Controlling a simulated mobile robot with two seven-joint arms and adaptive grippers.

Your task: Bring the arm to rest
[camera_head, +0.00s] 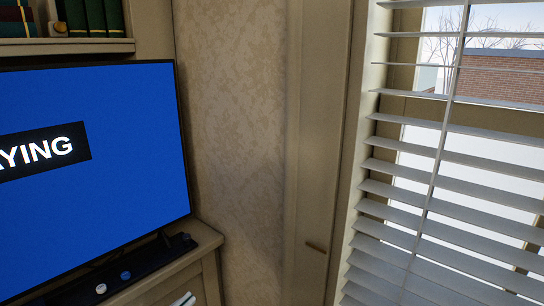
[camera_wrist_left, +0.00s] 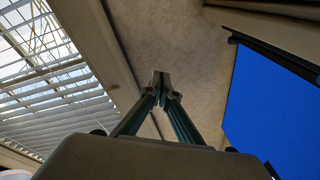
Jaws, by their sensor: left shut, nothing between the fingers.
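My left gripper (camera_wrist_left: 161,82) shows in the left wrist view, its two fingers meeting at the tips in the middle of the picture. It is shut and holds nothing. The fingers point toward a patterned wall, and nothing touches them there. In the head view, a small pale piece (camera_head: 183,299) shows at the bottom edge in front of the cabinet; I cannot tell whether it is part of my gripper. My right gripper is in neither view.
A large blue screen (camera_head: 90,160) stands on a cabinet (camera_head: 190,268) at the left, below a shelf (camera_head: 70,46) with books. A window with white blinds (camera_head: 450,180) is at the right. Patterned wall (camera_head: 235,120) lies between. In the wrist view the blinds (camera_wrist_left: 60,90) are left, the screen (camera_wrist_left: 265,100) right.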

